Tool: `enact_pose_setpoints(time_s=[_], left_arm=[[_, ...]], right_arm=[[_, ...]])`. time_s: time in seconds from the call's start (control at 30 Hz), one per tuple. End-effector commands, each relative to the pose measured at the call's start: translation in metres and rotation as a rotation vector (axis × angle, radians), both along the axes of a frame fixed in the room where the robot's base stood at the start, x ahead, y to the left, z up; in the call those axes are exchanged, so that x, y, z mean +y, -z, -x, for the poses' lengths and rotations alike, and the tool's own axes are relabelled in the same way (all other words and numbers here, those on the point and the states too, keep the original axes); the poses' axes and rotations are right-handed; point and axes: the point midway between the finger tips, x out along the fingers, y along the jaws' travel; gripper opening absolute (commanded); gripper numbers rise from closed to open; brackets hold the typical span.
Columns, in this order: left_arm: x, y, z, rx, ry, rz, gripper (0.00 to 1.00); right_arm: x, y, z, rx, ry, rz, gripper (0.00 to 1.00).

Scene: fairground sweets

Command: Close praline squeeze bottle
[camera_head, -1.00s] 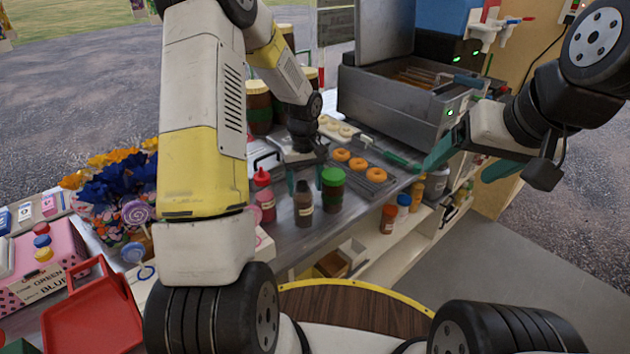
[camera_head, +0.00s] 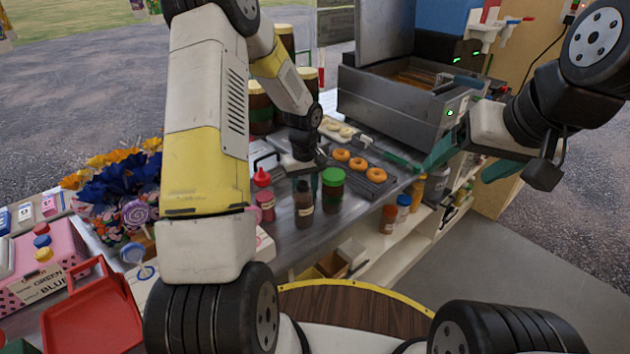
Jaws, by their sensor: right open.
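A brown squeeze bottle with a dark top (camera_head: 303,206), likely the praline one, stands upright on the metal counter. A red-topped squeeze bottle (camera_head: 264,194) stands to its left and a green-lidded jar (camera_head: 333,190) to its right. My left gripper (camera_head: 309,180) reaches down just behind the brown bottle. Its fingers are small and partly hidden by the bottle and jar, so its opening and any contact are unclear. My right gripper (camera_head: 468,163) is open and empty at the right, its teal fingers wide apart, away from the bottle.
A tray of ringed doughnuts (camera_head: 376,175) lies behind the jar, with a fryer (camera_head: 400,105) beyond. Bottles and jars stand on a lower shelf (camera_head: 395,238). A red scoop tray (camera_head: 92,318) and pink box (camera_head: 45,265) are at the left.

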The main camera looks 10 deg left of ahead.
Motion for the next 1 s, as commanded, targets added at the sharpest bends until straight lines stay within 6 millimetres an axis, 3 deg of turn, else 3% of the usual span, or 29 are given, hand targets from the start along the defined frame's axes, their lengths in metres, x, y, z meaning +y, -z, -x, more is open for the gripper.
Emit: enact_pose_setpoints(time_s=[0.27, 0.7, 1.0], left_arm=[[0.000, -0.011, -0.001, -0.003, 0.000, -0.001, 0.00], [0.000, -0.091, -0.001, -0.003, 0.000, -0.001, 0.00], [0.000, -0.100, 0.000, 0.001, 0.001, 0.001, 0.00]], right_arm=[[0.000, 0.000, 0.000, 0.000, 0.000, 0.000, 0.80], [0.000, 0.000, 0.000, 0.000, 0.000, 0.000, 0.80], [0.000, 0.000, 0.000, 0.000, 0.000, 0.000, 0.80]])
